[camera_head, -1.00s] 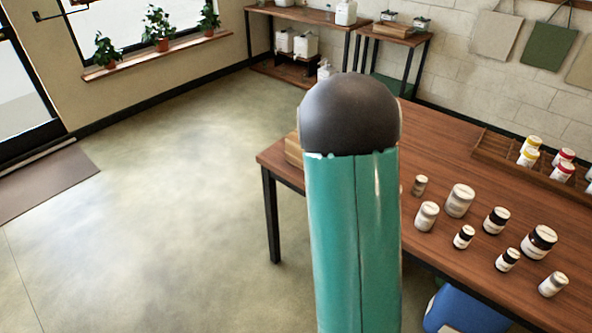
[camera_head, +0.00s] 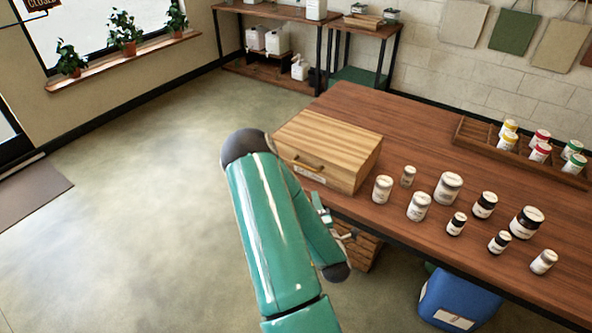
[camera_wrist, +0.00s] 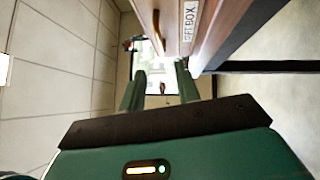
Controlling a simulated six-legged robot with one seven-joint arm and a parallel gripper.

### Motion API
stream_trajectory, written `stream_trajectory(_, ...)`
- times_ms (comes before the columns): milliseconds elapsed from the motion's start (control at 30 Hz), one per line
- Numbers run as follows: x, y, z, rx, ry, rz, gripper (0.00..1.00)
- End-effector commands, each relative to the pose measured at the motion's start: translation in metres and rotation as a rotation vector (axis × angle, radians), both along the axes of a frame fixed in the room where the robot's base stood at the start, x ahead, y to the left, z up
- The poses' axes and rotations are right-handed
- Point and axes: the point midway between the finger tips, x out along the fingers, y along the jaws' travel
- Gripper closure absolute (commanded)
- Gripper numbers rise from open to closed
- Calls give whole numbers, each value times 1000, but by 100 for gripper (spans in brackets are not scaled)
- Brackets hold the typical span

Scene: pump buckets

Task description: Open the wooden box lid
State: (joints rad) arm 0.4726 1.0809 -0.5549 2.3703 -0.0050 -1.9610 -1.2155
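The wooden box (camera_head: 335,140) sits closed at the left end of the table, with striped light wood on its lid. A brass handle (camera_head: 308,165) and a white label are on its front face. My gripper (camera_head: 318,205) is just in front of and below that face, partly hidden by my arm. In the wrist view my gripper (camera_wrist: 160,88) shows two green fingers spread apart with nothing between them. The box front (camera_wrist: 172,20), with its label reading BOX, is at the top of that view, beyond the fingertips.
The wooden table (camera_head: 400,115) carries several jars (camera_head: 448,187) right of the box and a rack (camera_head: 520,150) of paint pots. A blue bin (camera_head: 458,298) and a wooden crate (camera_head: 362,250) are below its front edge.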

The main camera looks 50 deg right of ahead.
Motion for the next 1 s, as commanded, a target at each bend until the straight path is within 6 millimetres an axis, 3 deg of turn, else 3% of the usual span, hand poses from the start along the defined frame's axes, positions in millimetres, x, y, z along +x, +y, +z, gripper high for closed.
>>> stream_trajectory(167,9,-14,3,-1,-4,-4,67)
stream_trajectory(700,88,-76,16,2,-3,-2,67)
stream_trajectory(1000,104,-85,18,3,-1,-2,67)
